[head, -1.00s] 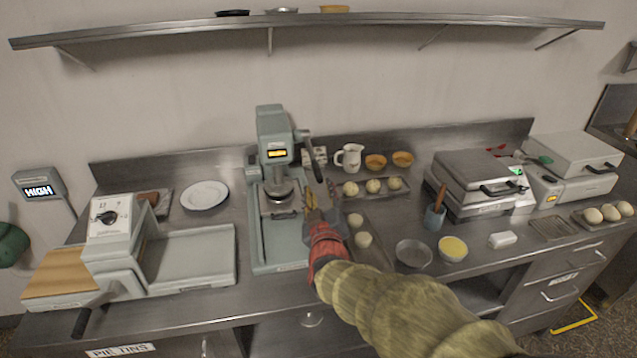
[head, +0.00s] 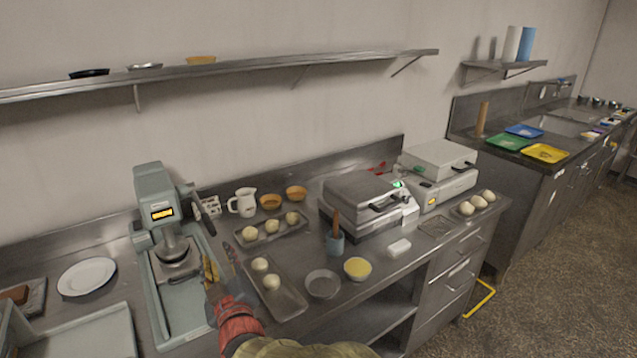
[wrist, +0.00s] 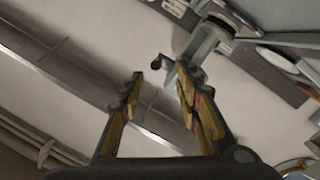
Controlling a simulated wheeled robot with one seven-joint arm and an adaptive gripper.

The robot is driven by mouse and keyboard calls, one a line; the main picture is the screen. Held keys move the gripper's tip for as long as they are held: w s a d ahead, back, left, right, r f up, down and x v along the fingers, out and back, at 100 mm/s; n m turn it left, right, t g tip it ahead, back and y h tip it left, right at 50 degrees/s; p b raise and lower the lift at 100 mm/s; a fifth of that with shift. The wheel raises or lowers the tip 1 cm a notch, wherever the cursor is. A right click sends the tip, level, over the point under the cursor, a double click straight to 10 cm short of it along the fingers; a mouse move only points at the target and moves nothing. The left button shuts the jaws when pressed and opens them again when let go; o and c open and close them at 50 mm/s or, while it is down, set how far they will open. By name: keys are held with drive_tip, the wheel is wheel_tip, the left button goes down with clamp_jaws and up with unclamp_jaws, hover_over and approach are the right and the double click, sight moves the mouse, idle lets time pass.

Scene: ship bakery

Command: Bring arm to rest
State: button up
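My gripper (head: 217,273) is at the lower left of the head view, over the counter between the grey-green press (head: 157,215) and a tray of dough balls (head: 290,303). In the wrist view my gripper (wrist: 157,90) has its two yellow-and-black fingers spread with nothing between them. The press also shows in the wrist view (wrist: 205,40), beyond the fingertips. My red wrist and olive sleeve run down to the bottom edge of the head view.
A white jug (head: 243,203), orange bowls, a metal bowl (head: 323,284), a yellow-filled bowl (head: 357,268) and a waffle iron (head: 360,200) stand to the right. A white plate (head: 87,276) lies left. A wall shelf (head: 230,70) runs above. Open floor (head: 540,290) lies at right.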

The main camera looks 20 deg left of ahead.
drive_tip(key=s+f+g, duration=0.2)
drive_tip(key=f, duration=0.2)
drive_tip(key=s+d+f+m+g+h, duration=0.1)
drive_tip(key=s+f+g, duration=0.1)
drive_tip(key=f, duration=0.2)
drive_tip(key=s+f+g+h, duration=0.1)
drive_tip(key=s+f, duration=0.2)
drive_tip(key=f, duration=0.1)
drive_tip(key=shift+d+f+g, duration=0.35)
drive_tip(key=shift+f+g, duration=0.05)
drive_tip(key=s+d+r+m+g+h+p, duration=0.1)
drive_tip(key=s+d+m+g+h, duration=0.15)
drive_tip(key=d, duration=1.05)
drive_tip(key=s+d+m+g+h, duration=0.2)
drive_tip(key=s+d+m+h, duration=0.1)
drive_tip(key=d, duration=0.9)
drive_tip(key=s+d+r+m+t+h+p, duration=0.1)
drive_tip(key=d+r, duration=0.3)
drive_tip(key=d, duration=0.5)
drive_tip(key=s+d+r+m+h, duration=0.1)
drive_tip(key=s+d+r+m, duration=0.2)
drive_tip(key=d, duration=0.7)
drive_tip(key=s+d+r+m+t+h+p, duration=0.1)
drive_tip(key=d+r+m, duration=0.3)
drive_tip(key=d, duration=0.6)
drive_tip(key=shift+s+d+r+t+h+p, duration=0.25)
drive_tip(key=shift+s+r+t+h+p, duration=0.15)
drive_tip(key=shift+s+r, duration=0.4)
drive_tip(key=shift+w+d+r, duration=0.15)
drive_tip(key=shift+d, duration=0.2)
